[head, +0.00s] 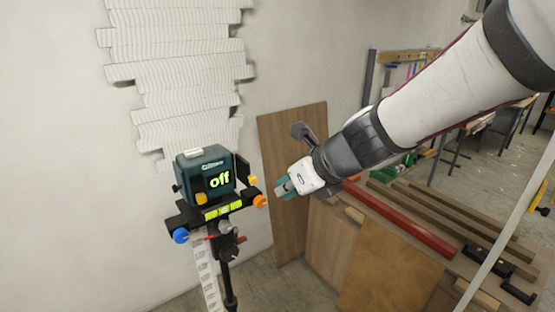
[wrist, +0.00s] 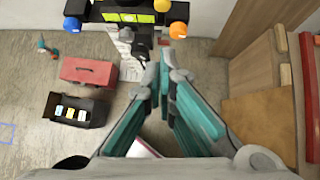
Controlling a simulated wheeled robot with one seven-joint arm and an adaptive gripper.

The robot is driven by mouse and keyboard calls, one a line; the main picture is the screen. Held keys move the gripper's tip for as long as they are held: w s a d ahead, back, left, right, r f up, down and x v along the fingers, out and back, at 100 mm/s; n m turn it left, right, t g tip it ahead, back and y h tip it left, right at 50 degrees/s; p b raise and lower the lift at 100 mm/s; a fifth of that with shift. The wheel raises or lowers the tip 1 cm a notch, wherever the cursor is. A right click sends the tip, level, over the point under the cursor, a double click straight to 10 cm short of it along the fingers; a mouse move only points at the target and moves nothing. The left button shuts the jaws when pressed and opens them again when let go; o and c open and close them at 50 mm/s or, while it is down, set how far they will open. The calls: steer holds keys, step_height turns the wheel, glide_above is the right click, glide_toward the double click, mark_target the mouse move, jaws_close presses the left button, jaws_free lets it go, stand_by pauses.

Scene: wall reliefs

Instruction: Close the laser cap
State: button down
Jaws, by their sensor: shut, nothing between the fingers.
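The laser device (head: 205,172) is a dark green box with a lit "off" on its face, on a black tripod mount (head: 226,228) with blue and orange knobs. Black parts and an orange-yellow piece stand at its right side; I cannot tell which is the cap or whether it is open. My gripper (head: 283,188) is just right of the device, apart from it, pointing left towards its orange knob. In the wrist view the shut, empty fingers (wrist: 168,72) lie below the orange knob (wrist: 178,30), and the mount's underside (wrist: 120,14) shows at the top edge.
A white relief wall (head: 185,90) is behind the device. A brown board (head: 287,150) leans behind my gripper, and a bench (head: 400,262) with planks and a red bar is at right. In the wrist view a red toolbox (wrist: 88,71) and a black box (wrist: 76,109) lie on the floor.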

mark_target(245, 173)
steer(key=w+a+f, duration=0.3)
steer(key=w+a, duration=0.1)
steer(key=w, duration=0.1)
steer(key=shift+w+a+b, duration=0.25)
steer(key=shift+w+b, duration=0.05)
steer(key=shift+f, duration=0.1)
